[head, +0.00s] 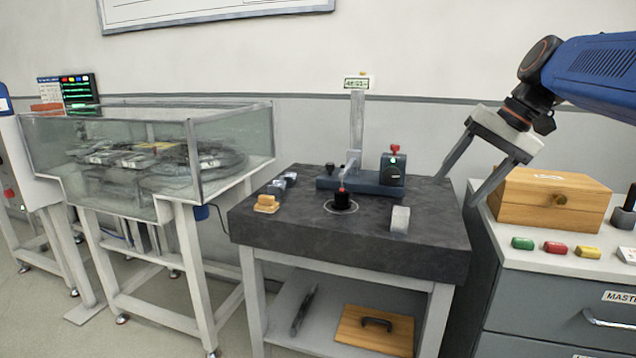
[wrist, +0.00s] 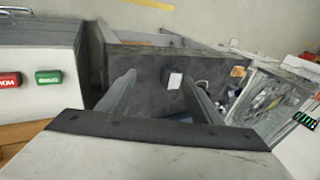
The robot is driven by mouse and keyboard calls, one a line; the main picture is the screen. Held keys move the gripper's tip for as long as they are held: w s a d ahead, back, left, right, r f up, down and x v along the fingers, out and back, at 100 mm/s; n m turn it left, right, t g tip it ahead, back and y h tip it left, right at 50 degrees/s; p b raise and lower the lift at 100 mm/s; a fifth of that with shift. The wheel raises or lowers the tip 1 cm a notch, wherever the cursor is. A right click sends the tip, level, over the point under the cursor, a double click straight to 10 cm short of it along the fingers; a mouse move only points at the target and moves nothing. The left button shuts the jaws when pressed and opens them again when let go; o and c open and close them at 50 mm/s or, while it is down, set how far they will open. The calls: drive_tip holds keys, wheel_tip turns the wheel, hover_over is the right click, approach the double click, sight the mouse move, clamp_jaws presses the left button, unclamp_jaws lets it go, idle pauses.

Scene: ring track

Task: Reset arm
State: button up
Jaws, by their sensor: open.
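My gripper (head: 462,183) is at the right of the head view, at the end of my blue arm. Its two long fingers are spread wide with nothing between them. It hangs in the air near the gap between the dark stone table (head: 420,250) and the grey cabinet (head: 540,262). In the wrist view both fingers (wrist: 160,98) reach forward, apart and empty, with the stone table (wrist: 140,60) beyond them.
On the stone table stand a measuring stand (head: 356,180), a small black piece (head: 342,201) and a light grey block (head: 400,219). A wooden box (head: 548,200) and coloured blocks (head: 556,248) sit on the cabinet close to my gripper. A glass-walled ring track (head: 150,160) stands left.

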drive_tip(key=s+f+n+t+h, duration=0.2)
drive_tip(key=s+f+n+h, duration=0.1)
drive_tip(key=s+f, duration=1.9)
wheel_tip(320, 180, down, 4)
drive_tip(key=shift+r+h, duration=0.1)
drive_tip(key=shift+h, duration=0.8)
